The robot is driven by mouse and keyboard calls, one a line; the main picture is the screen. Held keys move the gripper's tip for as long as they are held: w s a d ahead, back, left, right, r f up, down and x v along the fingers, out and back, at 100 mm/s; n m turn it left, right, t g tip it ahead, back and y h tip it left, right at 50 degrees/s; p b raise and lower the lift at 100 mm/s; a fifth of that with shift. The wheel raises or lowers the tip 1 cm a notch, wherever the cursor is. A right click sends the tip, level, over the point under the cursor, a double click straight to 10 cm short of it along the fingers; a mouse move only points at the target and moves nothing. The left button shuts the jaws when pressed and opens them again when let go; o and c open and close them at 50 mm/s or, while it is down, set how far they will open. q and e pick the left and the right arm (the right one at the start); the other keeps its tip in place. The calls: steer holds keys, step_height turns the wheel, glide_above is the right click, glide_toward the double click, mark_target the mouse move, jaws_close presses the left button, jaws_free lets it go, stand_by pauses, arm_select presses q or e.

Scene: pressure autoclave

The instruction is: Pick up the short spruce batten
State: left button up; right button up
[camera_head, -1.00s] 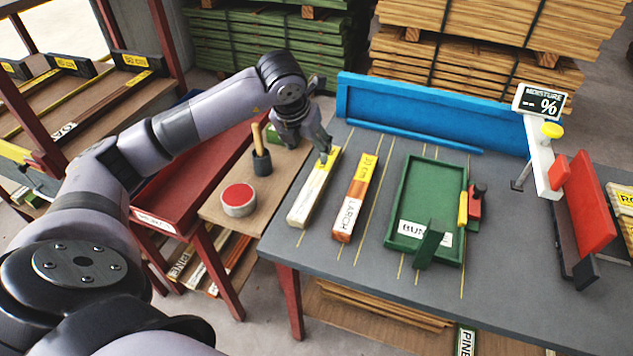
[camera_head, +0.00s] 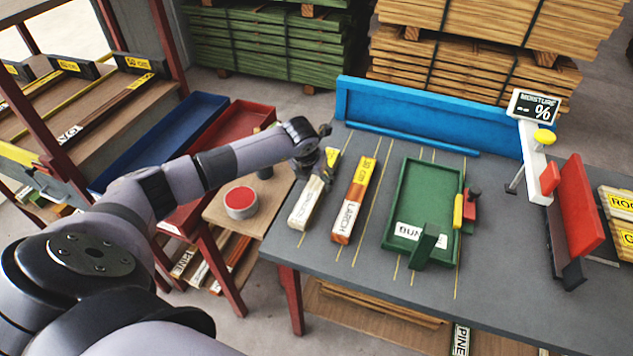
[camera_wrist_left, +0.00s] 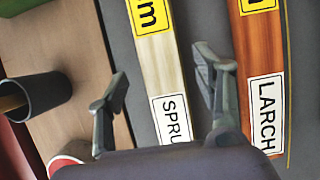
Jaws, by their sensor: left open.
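The short spruce batten (camera_head: 306,205) is pale wood with a yellow end label and a white name label. It lies on the grey bench at its left, beside the reddish larch batten (camera_head: 351,203). My left gripper (camera_head: 322,168) is open over the spruce batten's far half and hides part of it. In the left wrist view, the spruce batten (camera_wrist_left: 166,75) shows between the two spread fingers of the gripper (camera_wrist_left: 160,72). The right finger is close to the larch batten (camera_wrist_left: 260,60). Whether the fingers reach down beside the spruce cannot be told. My right gripper is not in view.
A green tray (camera_head: 412,180) stands right of the battens, with a moisture meter (camera_head: 535,105) and red stop (camera_head: 573,205) farther right. A blue fence (camera_head: 430,115) edges the back. A side table holds a red-topped tin (camera_head: 241,202) and a dark cup (camera_wrist_left: 35,105).

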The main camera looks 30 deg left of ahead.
mark_target(316, 183)
arm_select(q)
steer(key=shift+x, duration=1.25)
arm_select(e)
steer(key=shift+r, duration=0.3)
arm_select(q)
steer(key=shift+c, duration=0.5)
steer(key=c, duration=1.3)
arm_select(e)
steer(key=shift+d, duration=0.2)
arm_select(q)
steer(key=shift+o, duration=0.2)
steer(key=shift+r, duration=0.15)
step_height(316, 183, up, 20)
steer(key=b, duration=0.3)
arm_select(e)
steer(key=shift+a+f, duration=0.15)
steer(key=shift+f, duration=1.6)
